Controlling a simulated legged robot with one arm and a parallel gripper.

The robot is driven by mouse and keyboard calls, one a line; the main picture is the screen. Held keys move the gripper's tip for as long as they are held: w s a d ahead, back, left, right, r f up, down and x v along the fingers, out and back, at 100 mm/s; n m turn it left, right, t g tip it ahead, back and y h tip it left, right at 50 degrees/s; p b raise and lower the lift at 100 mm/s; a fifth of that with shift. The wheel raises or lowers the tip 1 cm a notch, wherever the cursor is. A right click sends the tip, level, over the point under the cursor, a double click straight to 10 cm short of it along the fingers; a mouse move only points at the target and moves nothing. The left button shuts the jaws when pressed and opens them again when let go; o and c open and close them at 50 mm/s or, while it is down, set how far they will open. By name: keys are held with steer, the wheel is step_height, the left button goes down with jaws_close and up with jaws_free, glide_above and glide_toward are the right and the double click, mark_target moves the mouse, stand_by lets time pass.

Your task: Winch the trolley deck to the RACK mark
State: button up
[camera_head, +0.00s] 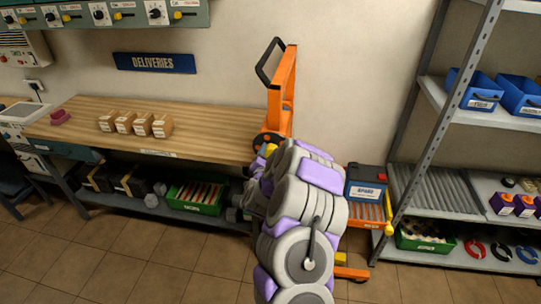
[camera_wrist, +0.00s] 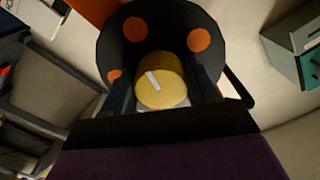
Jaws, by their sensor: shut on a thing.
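The orange trolley (camera_head: 284,85) stands upright between the bench and the shelving, its black handle at the top. Its black winch wheel (camera_head: 268,139) is partly hidden by my arm. In the wrist view the wheel (camera_wrist: 127,50) has orange spots and a yellow knob (camera_wrist: 162,85) with a white stripe. My gripper (camera_wrist: 165,88) is shut on the yellow knob, one finger on either side. The trolley deck (camera_head: 368,213) is low, right of my arm, with a dark battery (camera_head: 366,184) on it. I cannot make out the RACK mark.
A wooden bench (camera_head: 200,130) with several small boxes is at the left. Metal shelving (camera_head: 435,192) at the right has a roller-like shelf at about the battery's height and blue bins above. A green crate (camera_head: 425,238) sits low there. The tiled floor in front is clear.

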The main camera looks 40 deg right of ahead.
steer(key=shift+s+f, duration=0.1)
steer(key=shift+f, duration=0.35)
steer(key=o, duration=0.8)
steer(key=shift+o, duration=1)
steer(key=shift+r, duration=0.3)
steer(key=p+v, duration=1.2)
steer(key=v, duration=0.5)
steer(key=shift+a+p, duration=0.25)
steer(key=shift+p, duration=0.1)
